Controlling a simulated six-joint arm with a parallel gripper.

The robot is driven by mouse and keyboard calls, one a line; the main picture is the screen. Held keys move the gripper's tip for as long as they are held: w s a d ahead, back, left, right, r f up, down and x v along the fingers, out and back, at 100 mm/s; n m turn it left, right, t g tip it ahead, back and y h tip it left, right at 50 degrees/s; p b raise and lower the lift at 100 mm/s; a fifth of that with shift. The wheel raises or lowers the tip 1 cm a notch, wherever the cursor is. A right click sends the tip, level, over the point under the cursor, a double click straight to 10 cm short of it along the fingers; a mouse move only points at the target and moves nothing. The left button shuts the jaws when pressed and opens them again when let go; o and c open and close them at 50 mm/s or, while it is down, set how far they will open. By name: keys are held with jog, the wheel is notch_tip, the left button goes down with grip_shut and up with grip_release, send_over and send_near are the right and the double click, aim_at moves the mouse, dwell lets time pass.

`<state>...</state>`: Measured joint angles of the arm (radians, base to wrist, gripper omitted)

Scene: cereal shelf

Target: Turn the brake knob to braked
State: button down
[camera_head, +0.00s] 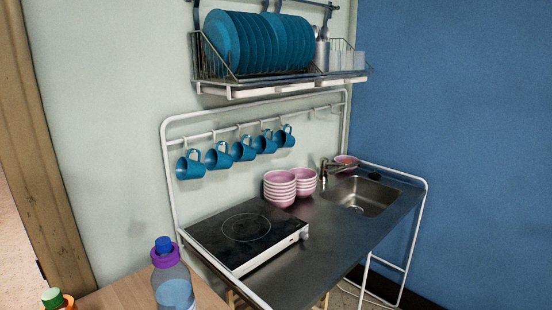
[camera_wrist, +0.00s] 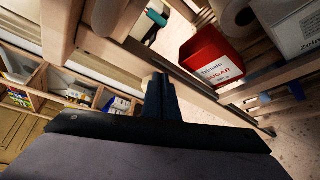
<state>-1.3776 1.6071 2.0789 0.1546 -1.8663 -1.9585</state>
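I cannot make out a brake knob in either view. My gripper (camera_wrist: 161,78) shows in the wrist view as two dark fingers side by side with no clear gap between them. It looks shut, and I see nothing held in it. The fingers point toward wooden shelf boards (camera_wrist: 97,48). My gripper does not show in the head view.
The wrist view shows a red sugar packet (camera_wrist: 209,62) and a white box (camera_wrist: 297,28) on slatted wood. The head view shows a sink unit (camera_head: 325,232), hot plate (camera_head: 245,226), hanging blue mugs (camera_head: 243,151) and a bottle (camera_head: 173,280) on a wooden top.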

jog(key=shift+w+d, duration=0.2)
jog(key=shift+w, duration=0.05)
dwell(0.4)
jog(key=s+d+p, duration=0.1)
jog(key=s+d, duration=0.3)
jog(key=shift+s+d, duration=0.15)
dwell(0.5)
jog(key=shift+r, duration=0.1)
jog(key=s+a+r+n+g+y+p, duration=0.25)
jog(key=s+a+r+p, duration=0.25)
jog(key=s+r+p, duration=0.4)
jog(key=w+d+f+n+t+h+b, duration=0.1)
jog(key=w+d+f+t+h+b, duration=0.1)
jog(key=w+d+f+t+h, duration=0.1)
notch_tip(320, 180, down, 3)
jog(key=w+t+h, duration=0.1)
jog(key=w+h, duration=0.1)
jog(key=w, duration=0.1)
jog(key=shift+d, duration=0.15)
jog(key=shift+r+n+h, duration=0.1)
jog(key=shift+n+h, duration=0.15)
